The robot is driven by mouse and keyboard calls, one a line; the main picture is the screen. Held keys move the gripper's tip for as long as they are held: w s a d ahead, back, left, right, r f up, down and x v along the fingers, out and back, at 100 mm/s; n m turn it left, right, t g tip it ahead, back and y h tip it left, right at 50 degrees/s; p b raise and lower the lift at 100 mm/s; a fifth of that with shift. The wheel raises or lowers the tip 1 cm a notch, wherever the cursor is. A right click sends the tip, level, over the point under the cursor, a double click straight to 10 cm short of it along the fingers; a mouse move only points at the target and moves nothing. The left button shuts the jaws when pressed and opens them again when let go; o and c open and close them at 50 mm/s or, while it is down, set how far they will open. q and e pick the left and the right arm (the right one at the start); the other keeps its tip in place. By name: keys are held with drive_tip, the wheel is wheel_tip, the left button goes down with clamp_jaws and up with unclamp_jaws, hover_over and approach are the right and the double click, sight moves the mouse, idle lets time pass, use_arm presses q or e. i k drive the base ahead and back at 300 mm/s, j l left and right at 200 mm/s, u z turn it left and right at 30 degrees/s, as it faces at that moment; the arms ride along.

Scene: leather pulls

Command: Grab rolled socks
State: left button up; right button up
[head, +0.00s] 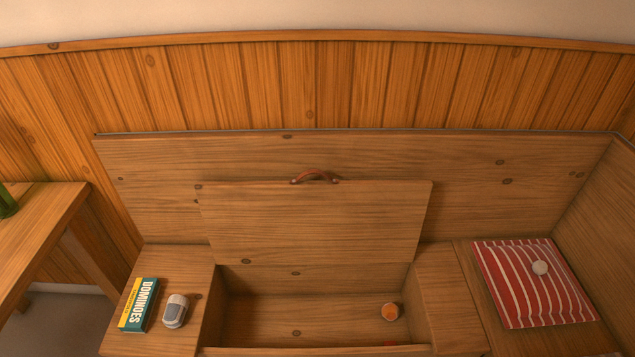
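A grey rounded bundle with a pale band (175,310), which looks like the rolled socks, lies on the left part of the wooden bench seat (183,267). It is just right of a yellow and teal dominoes box (139,304), with a small gap between them. Neither of my grippers is in the head view.
The bench's middle lid (315,225), with a leather pull (314,175), stands raised against the backrest. A side table (45,225) stands left.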

sight(177, 306)
drive_tip(key=u, duration=1.2)
drive_tip(key=z, duration=1.6)
drive_tip(key=k+j, duration=0.6)
drive_tip(key=k+j+z, duration=0.05)
drive_tip(key=k, duration=0.05)
